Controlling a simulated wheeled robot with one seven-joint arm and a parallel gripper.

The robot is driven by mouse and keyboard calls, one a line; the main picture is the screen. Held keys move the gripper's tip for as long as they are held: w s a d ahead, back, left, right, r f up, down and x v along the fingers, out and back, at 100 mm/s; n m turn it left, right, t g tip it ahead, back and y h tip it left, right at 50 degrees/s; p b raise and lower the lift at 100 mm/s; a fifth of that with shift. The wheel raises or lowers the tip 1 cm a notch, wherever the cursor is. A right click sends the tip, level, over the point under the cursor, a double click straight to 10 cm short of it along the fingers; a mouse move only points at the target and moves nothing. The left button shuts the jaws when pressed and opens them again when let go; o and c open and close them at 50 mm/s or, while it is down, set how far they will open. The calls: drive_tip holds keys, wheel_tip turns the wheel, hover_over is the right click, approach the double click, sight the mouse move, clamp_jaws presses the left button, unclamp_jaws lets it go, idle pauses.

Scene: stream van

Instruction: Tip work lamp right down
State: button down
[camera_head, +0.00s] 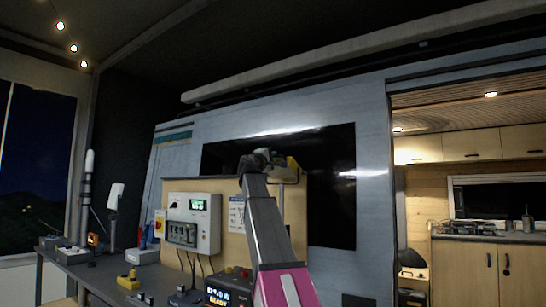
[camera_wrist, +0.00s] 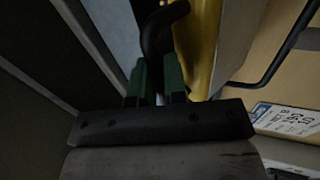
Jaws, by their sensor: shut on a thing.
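The work lamp (camera_head: 292,165) is yellow and sits at the top right of the wooden panel, partly hidden by my arm in the head view. In the wrist view its yellow body (camera_wrist: 201,35) stands just right of the fingers. My gripper (camera_wrist: 155,78) has green fingers, and they are shut on a dark curved bar (camera_wrist: 153,38) beside the yellow body. The bar appears to be the lamp's handle. In the head view my gripper (camera_head: 262,158) is small and dark, and its fingertips cannot be made out. The lamp's face and tilt are not clear.
A wooden panel (camera_head: 229,222) carries a grey control box (camera_head: 193,222) and a printed label. Below it, a dark bench (camera_head: 95,272) holds several devices. The van's side wall (camera_head: 372,180) stands behind. A black cable or rod (camera_wrist: 285,50) runs right of the lamp.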

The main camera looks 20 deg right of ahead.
drive_tip(key=shift+f, duration=0.2)
drive_tip(key=c, duration=1.2)
unclamp_jaws()
drive_tip(key=v, duration=1)
drive_tip(key=shift+s+a, duration=0.25)
drive_tip(key=shift+f, duration=0.1)
